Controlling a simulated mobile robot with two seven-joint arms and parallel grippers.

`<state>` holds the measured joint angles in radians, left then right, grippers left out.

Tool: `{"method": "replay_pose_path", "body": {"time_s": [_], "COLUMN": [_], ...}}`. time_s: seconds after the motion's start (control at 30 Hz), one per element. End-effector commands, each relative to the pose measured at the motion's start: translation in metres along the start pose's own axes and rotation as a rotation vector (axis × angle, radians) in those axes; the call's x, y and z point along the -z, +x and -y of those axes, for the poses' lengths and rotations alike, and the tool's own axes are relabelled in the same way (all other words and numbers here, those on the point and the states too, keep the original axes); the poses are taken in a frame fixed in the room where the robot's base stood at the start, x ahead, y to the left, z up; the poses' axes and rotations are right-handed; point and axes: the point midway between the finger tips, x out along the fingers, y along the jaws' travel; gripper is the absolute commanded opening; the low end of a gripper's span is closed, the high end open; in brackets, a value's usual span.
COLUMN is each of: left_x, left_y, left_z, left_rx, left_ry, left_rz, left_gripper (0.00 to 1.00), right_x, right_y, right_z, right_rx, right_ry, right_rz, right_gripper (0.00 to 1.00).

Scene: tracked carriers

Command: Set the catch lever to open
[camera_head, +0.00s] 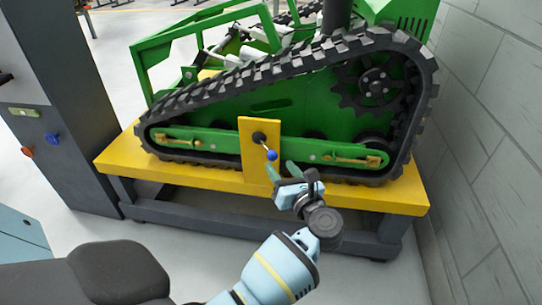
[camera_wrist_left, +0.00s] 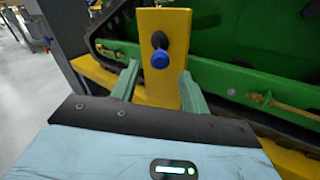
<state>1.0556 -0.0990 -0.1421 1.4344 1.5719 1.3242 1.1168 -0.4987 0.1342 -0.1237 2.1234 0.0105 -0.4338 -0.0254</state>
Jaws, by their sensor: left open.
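The catch lever is a short dark lever with a blue ball knob (camera_head: 271,155). It sits on a black hub (camera_head: 259,138) on an upright yellow plate (camera_head: 246,165) in front of the green track frame. In the head view the lever points down and to the right. My left gripper (camera_head: 282,170) is just below and right of the knob, with its green fingers apart and nothing between them. In the left wrist view the blue knob (camera_wrist_left: 160,60) shows ahead, between the open fingertips (camera_wrist_left: 158,72), apart from both. My right gripper is not in view.
The green tracked carrier (camera_head: 300,95) stands on a yellow-topped bench (camera_head: 215,178). A grey block wall (camera_head: 490,110) is close on the right. A dark cabinet (camera_head: 75,100) with a blue button (camera_head: 52,139) and an orange button (camera_head: 27,152) stands left. Floor before the bench is partly open.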

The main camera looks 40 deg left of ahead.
Motion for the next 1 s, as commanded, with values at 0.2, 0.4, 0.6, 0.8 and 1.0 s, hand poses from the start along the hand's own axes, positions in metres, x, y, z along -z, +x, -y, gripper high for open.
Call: {"method": "replay_pose_path", "body": {"time_s": [0.2, 0.4, 0.6, 0.8, 1.0], "left_x": [-0.001, 0.0, 0.0, -0.001, -0.001], "left_y": [0.02, 0.051, 0.072, 0.078, 0.078], "left_z": [0.0, -0.001, 0.0, 0.0, 0.0], "left_rx": [-0.002, -0.002, 0.0, 0.001, 0.001], "left_ry": [0.003, 0.003, 0.004, 0.004, 0.004], "left_rz": [0.005, 0.006, 0.004, 0.003, 0.003], "left_gripper": [0.45, 0.45, 0.45, 0.45, 0.44], "right_x": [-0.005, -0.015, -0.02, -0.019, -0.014], "right_y": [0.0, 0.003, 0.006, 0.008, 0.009], "right_z": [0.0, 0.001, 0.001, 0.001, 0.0], "right_rx": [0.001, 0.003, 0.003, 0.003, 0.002], "right_ry": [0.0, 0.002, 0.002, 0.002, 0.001], "right_rz": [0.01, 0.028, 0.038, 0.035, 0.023], "right_gripper": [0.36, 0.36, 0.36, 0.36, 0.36]}}
